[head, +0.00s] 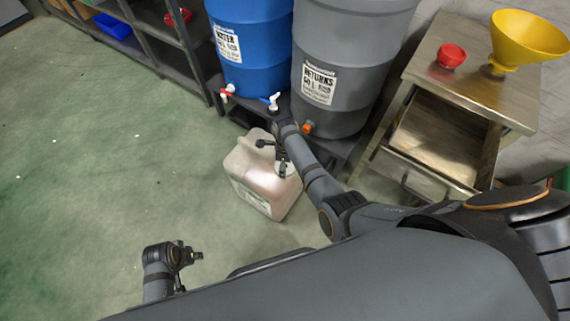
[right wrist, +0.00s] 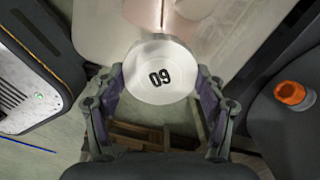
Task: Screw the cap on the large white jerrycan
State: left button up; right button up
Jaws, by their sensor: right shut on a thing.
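The large white jerrycan (head: 262,182) stands on the green floor in front of the drums, with a label low on its front. My right gripper (head: 274,157) is over the jerrycan's top. In the right wrist view, my right gripper (right wrist: 160,92) is shut on a round white cap (right wrist: 160,72) with dark digits on its face. The jerrycan's pale body (right wrist: 235,25) shows behind the cap. Whether the cap sits on the neck is hidden. My left gripper (head: 194,256) is low at the left, apart from the jerrycan; its finger opening is too small to tell.
A blue water drum (head: 252,50) and a grey returns drum (head: 345,70) with taps stand behind the jerrycan. A metal table (head: 470,80) at the right bears a red item (head: 451,56) and a yellow funnel (head: 525,40); its drawer (head: 440,145) is open. Floor to the left is clear.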

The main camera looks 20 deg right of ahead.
jog(key=shift+f, duration=0.6)
dwell(0.8)
jog(key=o, duration=1.4)
jog(key=shift+c, duration=0.2)
